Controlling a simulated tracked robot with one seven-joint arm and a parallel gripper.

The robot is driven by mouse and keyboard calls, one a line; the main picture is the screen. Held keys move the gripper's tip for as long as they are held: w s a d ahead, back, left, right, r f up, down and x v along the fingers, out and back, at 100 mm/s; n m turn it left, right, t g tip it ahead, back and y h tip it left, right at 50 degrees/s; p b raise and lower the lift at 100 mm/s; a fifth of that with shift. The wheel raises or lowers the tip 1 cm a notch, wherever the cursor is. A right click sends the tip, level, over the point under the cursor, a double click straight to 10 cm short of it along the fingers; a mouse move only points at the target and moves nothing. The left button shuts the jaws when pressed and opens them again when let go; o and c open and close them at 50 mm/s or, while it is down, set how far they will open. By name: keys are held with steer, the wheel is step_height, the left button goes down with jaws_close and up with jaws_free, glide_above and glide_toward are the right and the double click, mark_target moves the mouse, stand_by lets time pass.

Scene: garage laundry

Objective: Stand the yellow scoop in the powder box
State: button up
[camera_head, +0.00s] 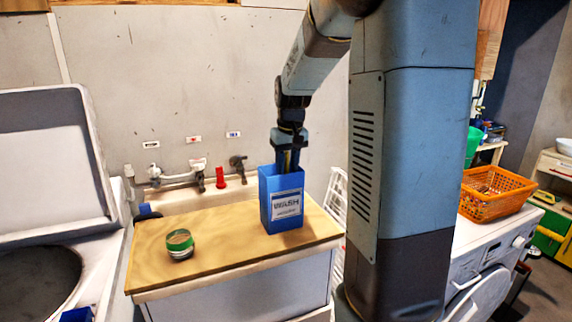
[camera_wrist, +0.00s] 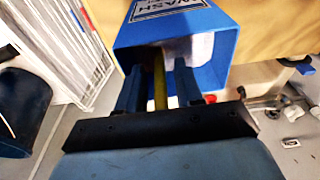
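The powder box (camera_head: 282,200) is a tall blue open-topped box with a white WASH label, upright on the wooden top. It also shows in the wrist view (camera_wrist: 222,42). My gripper (camera_head: 288,165) points down at the box's mouth, with its fingertips reaching into the opening. The yellow scoop (camera_wrist: 160,86) shows as a narrow handle between my two fingers in the wrist view. Gaps show on both sides of the handle, so the fingers stand apart from it. The scoop's lower part is hidden inside the box.
A green-banded jar (camera_head: 180,244) stands left of the box on the wooden top (camera_head: 228,248). Taps and a red bottle (camera_head: 220,178) are behind at the sink. An orange basket (camera_head: 490,205) sits on the washer at right. The wooden top between jar and box is clear.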

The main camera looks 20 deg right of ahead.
steer(key=shift+o, duration=0.3)
steer(key=shift+r, duration=0.1)
step_height(320, 180, up, 11)
steer(key=s, duration=0.2)
steer(key=s+a+f+t, duration=0.2)
steer(key=s+a, duration=0.2)
steer(key=s, duration=0.8)
steer(key=s+a+f+t, duration=0.1)
steer(key=s+a+f, duration=0.2)
steer(key=s, duration=0.8)
steer(key=shift+s+a+t, duration=0.35)
steer(key=shift+a+t, duration=0.05)
steer(key=shift+a, duration=0.6)
